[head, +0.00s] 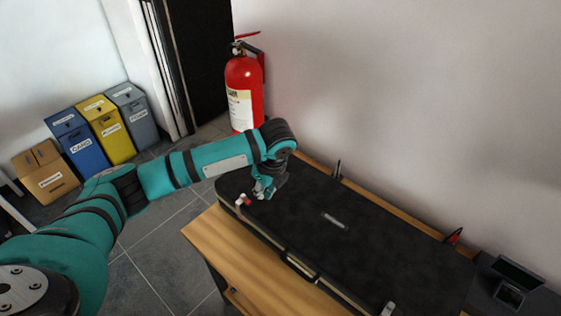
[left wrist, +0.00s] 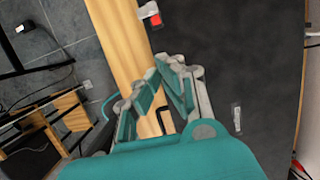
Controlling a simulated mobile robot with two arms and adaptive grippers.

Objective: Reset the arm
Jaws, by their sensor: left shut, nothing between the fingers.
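My left arm (head: 205,160) reaches in from the left over a closed black case (head: 345,225). My left gripper (head: 266,189) is teal and grey. It is shut and empty, close above the left end of the case. In the left wrist view its fingers (left wrist: 165,88) show over the case's edge, with the dark lid (left wrist: 235,60) to the right. A small red and white part (head: 244,200) sits at the case's left front edge, beside the gripper. My right gripper does not show.
The case lies on a wooden table (head: 225,245) against the wall. Dark and red-tipped items (head: 454,237) stick up behind it. A red fire extinguisher (head: 243,90) stands beyond. Blue (head: 78,140), yellow and grey bins and a cardboard box (head: 45,172) stand at left. Grey floor is clear between.

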